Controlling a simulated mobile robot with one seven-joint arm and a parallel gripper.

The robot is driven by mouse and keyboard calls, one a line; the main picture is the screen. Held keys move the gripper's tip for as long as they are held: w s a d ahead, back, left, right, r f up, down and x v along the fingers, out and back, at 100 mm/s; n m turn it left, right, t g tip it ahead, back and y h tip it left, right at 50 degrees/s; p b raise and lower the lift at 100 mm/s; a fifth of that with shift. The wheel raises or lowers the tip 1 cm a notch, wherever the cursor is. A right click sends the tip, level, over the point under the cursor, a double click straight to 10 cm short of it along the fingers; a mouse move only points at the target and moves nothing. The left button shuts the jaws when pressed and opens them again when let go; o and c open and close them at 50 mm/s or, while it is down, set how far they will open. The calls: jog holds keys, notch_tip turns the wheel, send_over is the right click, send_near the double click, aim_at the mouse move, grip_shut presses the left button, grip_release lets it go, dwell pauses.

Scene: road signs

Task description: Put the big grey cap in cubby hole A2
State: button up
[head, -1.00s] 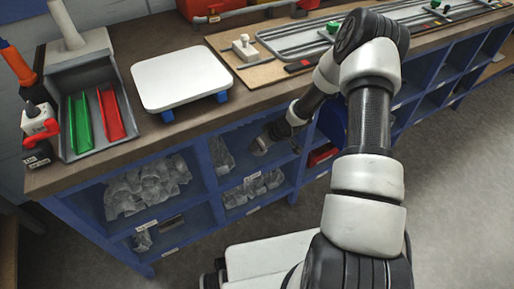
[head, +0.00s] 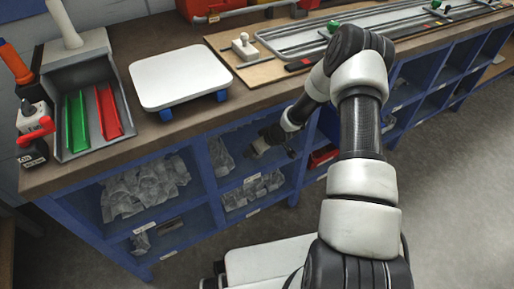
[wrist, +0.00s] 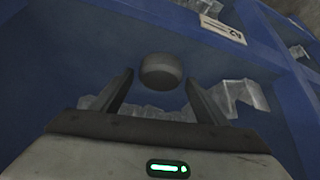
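The big grey cap (wrist: 160,70) shows in the wrist view as a dark, rounded, short cylinder between and just beyond my fingertips. My gripper (wrist: 159,82) is open, with a visible gap between each finger and the cap. Whether the cap rests on a surface cannot be told. A white label (wrist: 222,28) that seems to read A2 is on the blue shelf edge in the wrist view. In the head view my gripper (head: 262,145) is inside the upper row of cubby holes, in the second opening from the left. The cap cannot be made out clearly there.
Clear plastic bags (head: 145,187) fill the upper left cubby, and another bag (head: 220,157) stands left of my gripper. More bags (head: 252,191) lie in the cubby below. Blue dividers and the wooden bench edge (head: 185,133) bound the opening.

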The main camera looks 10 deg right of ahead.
jog(key=shift+s+d+r+p, duration=0.1)
jog(key=shift+r+p, duration=0.2)
jog(key=shift+r, duration=0.25)
jog(key=p+v, duration=0.3)
jog(key=v, duration=0.8)
jog(key=shift+r, duration=0.1)
